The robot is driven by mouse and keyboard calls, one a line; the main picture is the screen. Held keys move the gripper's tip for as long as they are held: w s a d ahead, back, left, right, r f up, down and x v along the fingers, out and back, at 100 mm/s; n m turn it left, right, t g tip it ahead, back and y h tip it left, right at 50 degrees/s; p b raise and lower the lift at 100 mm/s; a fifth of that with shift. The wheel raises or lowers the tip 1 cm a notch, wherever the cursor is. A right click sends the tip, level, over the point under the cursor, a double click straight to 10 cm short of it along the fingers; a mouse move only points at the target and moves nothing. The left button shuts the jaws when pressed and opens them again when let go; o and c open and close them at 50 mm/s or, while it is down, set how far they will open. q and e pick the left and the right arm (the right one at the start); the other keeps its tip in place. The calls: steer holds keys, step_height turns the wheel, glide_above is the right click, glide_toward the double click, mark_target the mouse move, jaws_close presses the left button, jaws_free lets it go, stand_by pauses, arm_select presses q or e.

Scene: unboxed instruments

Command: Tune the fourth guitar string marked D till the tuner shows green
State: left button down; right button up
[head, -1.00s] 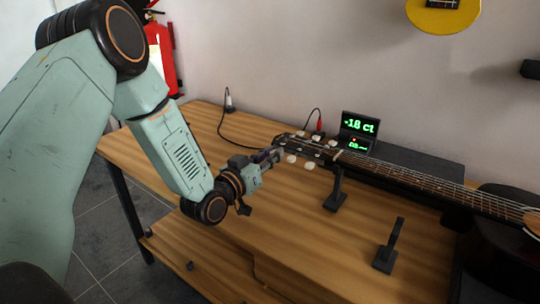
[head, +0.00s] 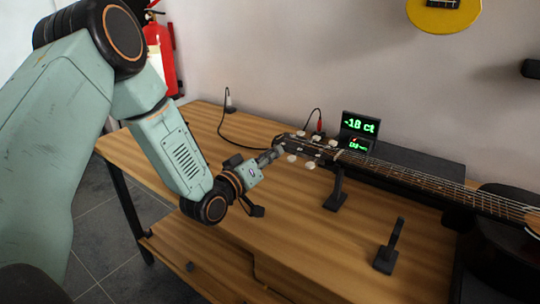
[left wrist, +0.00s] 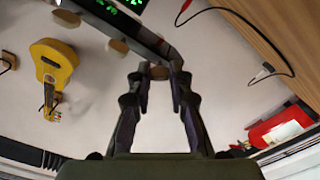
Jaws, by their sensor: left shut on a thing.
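The black guitar's neck (head: 400,178) runs to its headstock (head: 312,147), which has several pale tuning pegs (head: 292,158). My left gripper (head: 276,153) is at the headstock's near left end. In the left wrist view, its fingers (left wrist: 158,74) are shut on a round tuning peg (left wrist: 158,72) at the headstock edge. I cannot read a string mark on it. The tuner (head: 359,124) behind the headstock shows a green reading of about -18 ct. A smaller panel below it has a small red mark and green digits. My right gripper is not in view.
A dark stand (head: 337,190) is under the neck; another stand (head: 389,247) is on the wooden table (head: 300,235) in front. A cable with a red plug (head: 318,133) lies behind the headstock. A yellow instrument (head: 445,14) hangs on the wall. The table's front middle is clear.

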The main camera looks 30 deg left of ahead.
arm_select(q)
steer(key=c, duration=1.5)
jaws_free()
steer(key=s+a, duration=0.1)
steer(key=s, duration=1)
steer(key=shift+s+a, duration=0.35)
steer(key=shift+s, duration=0.05)
steer(key=shift+s, duration=0.1)
